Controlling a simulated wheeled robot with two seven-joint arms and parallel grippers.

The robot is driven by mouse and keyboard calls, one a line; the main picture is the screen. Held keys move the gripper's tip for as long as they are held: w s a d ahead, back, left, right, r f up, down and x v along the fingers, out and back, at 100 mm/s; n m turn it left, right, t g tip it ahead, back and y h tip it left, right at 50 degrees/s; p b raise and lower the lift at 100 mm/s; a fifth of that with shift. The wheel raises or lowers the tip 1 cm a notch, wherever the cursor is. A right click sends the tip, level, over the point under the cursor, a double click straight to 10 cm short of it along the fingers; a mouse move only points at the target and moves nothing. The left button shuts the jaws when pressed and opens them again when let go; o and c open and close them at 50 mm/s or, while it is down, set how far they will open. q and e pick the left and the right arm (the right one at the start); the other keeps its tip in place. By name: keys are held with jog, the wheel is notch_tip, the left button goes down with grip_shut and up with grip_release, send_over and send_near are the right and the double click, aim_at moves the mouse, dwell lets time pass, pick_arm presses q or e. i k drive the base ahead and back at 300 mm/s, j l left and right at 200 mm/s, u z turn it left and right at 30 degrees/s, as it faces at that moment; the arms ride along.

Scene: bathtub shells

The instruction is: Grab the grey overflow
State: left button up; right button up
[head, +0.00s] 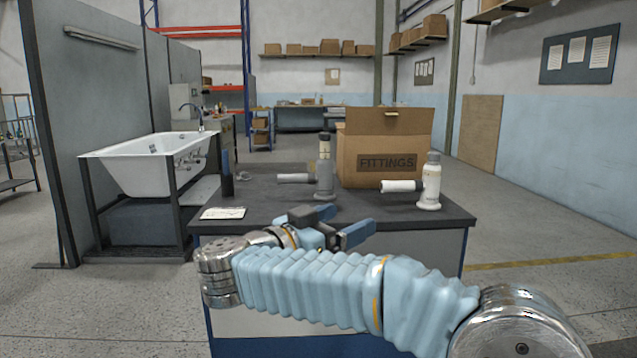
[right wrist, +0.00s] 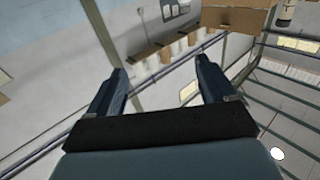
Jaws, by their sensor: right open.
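The grey overflow (head: 325,172) stands upright on the dark worktable, with a side pipe (head: 296,178) pointing left. A similar white fitting (head: 430,185) stands to its right, also with a side pipe pointing left. My right gripper (head: 341,223) is over the table's front part, nearer the camera than the grey overflow and apart from it. Its blue fingers are spread, with nothing between them; they also show apart in the right wrist view (right wrist: 160,80). The grey overflow cannot be made out for certain in the right wrist view. My left gripper is not in view.
An open cardboard box marked FITTINGS (head: 387,150) stands behind the two fittings. A dark upright object (head: 227,180) and a white card (head: 223,213) are on the table's left part. A white bathtub (head: 145,165) on a frame stands at left.

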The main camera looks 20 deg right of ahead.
aim_at(322, 178)
jog(key=i, duration=1.45)
